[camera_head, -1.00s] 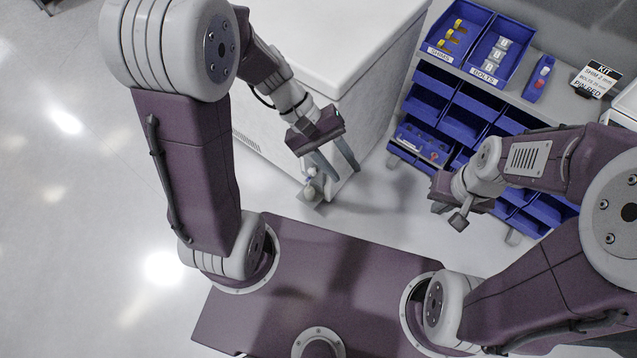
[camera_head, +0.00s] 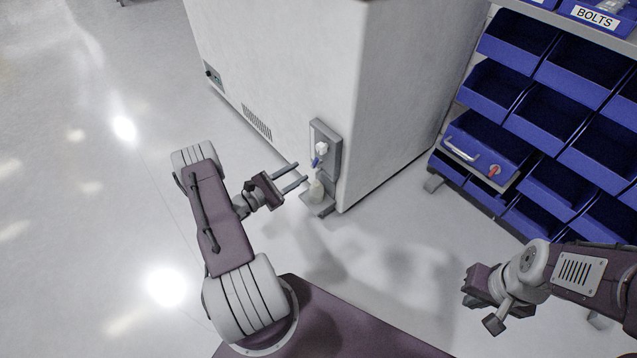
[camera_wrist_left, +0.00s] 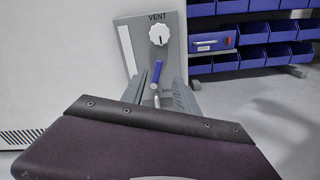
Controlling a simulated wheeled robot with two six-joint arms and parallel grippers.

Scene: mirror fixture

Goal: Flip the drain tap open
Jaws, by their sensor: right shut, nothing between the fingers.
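The drain tap's blue lever (camera_head: 315,162) is on a grey panel (camera_head: 333,150) at the lower corner of a white cabinet. In the left wrist view the lever (camera_wrist_left: 157,72) slants, its top leaning slightly right, below a white VENT knob (camera_wrist_left: 159,34). The knob also shows in the head view (camera_head: 322,149). My left gripper (camera_head: 302,172) is open, its two fingers pointing at the panel just short of it. In the wrist view the lever lies between the fingers; contact cannot be told. The DRAIN label is partly hidden. My right gripper (camera_head: 494,324) is shut and empty, far right.
A small pale bottle (camera_head: 316,189) stands on a low ledge beneath the tap, close to the left fingers. The white cabinet (camera_head: 290,60) rises behind. A rack of blue bins (camera_head: 510,110) stands right, holding a blue case (camera_head: 480,150). Floor to the left is clear.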

